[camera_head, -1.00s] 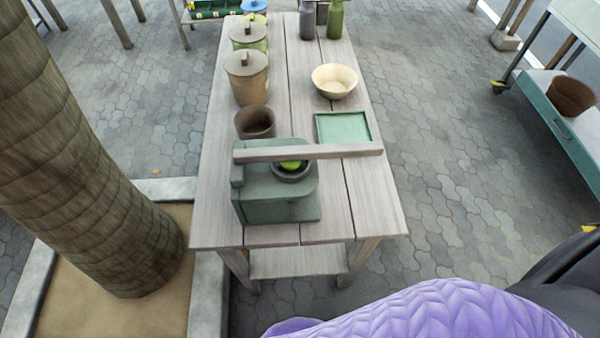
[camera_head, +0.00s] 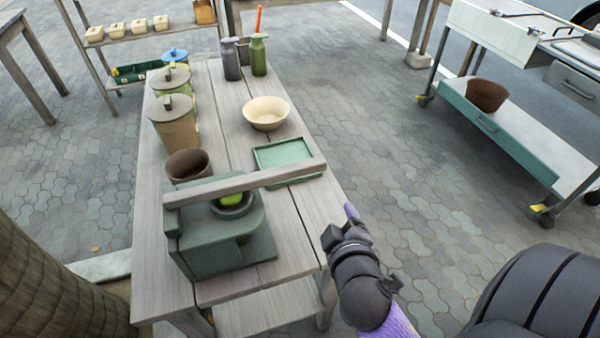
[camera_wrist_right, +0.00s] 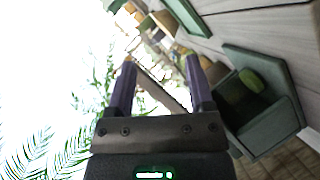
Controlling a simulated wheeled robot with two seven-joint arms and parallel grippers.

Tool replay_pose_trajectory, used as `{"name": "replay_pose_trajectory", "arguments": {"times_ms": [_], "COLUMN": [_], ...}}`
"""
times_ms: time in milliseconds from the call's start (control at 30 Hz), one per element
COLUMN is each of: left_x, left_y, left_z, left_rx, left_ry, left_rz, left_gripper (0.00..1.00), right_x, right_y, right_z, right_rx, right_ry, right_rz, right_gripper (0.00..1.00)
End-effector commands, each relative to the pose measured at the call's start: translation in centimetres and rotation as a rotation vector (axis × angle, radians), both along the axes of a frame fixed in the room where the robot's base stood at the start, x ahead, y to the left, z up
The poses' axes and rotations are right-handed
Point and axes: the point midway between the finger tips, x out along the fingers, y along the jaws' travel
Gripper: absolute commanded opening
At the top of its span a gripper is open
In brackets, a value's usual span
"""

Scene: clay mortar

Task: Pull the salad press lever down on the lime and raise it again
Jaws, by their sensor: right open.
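The green salad press (camera_head: 215,235) stands at the near end of the wooden table. Its long wooden lever (camera_head: 245,183) lies roughly level above it, its free end reaching right over the tray. The green lime (camera_head: 232,199) sits in the press's round cup under the lever, partly covered by it. My right gripper (camera_head: 348,220) is right of and nearer than the lever's free end, apart from it. In the right wrist view its two purple fingers (camera_wrist_right: 160,65) are spread, with a wooden bar, likely the lever (camera_wrist_right: 163,90), visible beyond the gap. My left gripper is not in view.
A green tray (camera_head: 284,160), a cream bowl (camera_head: 266,113), a brown pot (camera_head: 188,165), lidded jars (camera_head: 173,122) and bottles (camera_head: 259,55) stand farther along the table. A trunk (camera_head: 50,285) is at lower left. The paved floor right of the table is open.

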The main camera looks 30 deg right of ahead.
Motion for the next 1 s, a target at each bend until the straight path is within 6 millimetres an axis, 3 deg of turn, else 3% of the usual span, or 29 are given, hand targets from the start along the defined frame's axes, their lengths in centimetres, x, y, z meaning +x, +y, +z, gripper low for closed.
{"name": "replay_pose_trajectory", "arguments": {"times_ms": [133, 300, 433, 700, 1000], "left_x": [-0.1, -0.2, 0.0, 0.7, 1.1], "left_y": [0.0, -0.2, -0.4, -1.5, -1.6], "left_z": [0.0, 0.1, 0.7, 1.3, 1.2], "left_rx": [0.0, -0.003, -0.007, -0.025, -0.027], "left_ry": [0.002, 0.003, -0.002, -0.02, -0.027], "left_rz": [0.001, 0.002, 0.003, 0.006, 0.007], "left_gripper": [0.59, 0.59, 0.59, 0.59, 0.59], "right_x": [2.3, 3.6, 5.5, 11.1, 13.3], "right_y": [0.2, 1.9, 1.8, 0.3, -0.2], "right_z": [3.1, 4.0, 4.3, 4.2, 4.0], "right_rx": [-0.374, -0.632, -0.661, -0.657, -0.653], "right_ry": [-0.122, -0.156, -0.16, -0.159, -0.158], "right_rz": [0.177, 0.351, 0.373, 0.37, 0.37], "right_gripper": [0.68, 0.68, 0.68, 0.68, 0.68]}}
